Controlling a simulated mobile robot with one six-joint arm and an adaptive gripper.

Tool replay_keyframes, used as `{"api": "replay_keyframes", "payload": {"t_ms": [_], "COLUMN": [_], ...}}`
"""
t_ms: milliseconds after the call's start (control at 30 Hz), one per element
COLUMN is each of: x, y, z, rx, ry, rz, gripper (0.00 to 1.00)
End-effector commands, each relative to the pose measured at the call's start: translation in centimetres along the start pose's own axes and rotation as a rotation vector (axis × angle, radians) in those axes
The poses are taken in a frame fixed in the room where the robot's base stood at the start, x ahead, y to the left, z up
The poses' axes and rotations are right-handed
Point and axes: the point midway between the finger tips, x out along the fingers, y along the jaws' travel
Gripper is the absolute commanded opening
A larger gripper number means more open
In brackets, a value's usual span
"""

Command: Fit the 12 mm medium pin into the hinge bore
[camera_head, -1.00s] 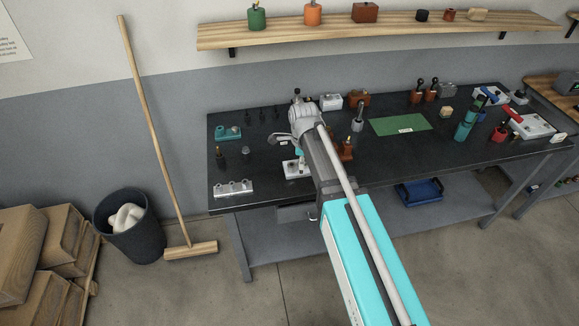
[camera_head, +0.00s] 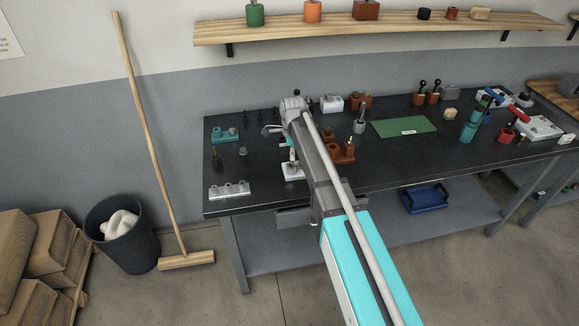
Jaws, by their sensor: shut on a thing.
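My gripper (camera_head: 288,143) is at the end of my arm, over the left half of the dark workbench. My arm and wrist hide much of it. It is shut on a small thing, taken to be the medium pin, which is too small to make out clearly. A pale block (camera_head: 293,172) sits on the bench just below the gripper, partly behind my arm. It may be the hinge part; its bore cannot be made out. I cannot tell whether the pin touches the block.
A grey block with several round bosses (camera_head: 229,190) lies at the bench's front left. A teal fixture (camera_head: 225,134) stands behind it. A brown-orange block (camera_head: 342,153) stands right of my arm. A green mat (camera_head: 404,127) lies farther right. A broom (camera_head: 150,150) leans on the wall.

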Motion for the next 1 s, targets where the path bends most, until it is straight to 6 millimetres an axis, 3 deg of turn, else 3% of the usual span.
{"api": "replay_keyframes", "payload": {"t_ms": [100, 667, 1000], "x": [1.0, 1.3, 4.0], "y": [-0.7, -1.0, -1.6], "z": [0.2, 0.4, 0.6], "rx": [0.0, -0.001, -0.002], "ry": [0.0, 0.0, 0.0], "rz": [0.0, 0.0, 0.0], "gripper": [0.0, 0.0, 0.0]}}
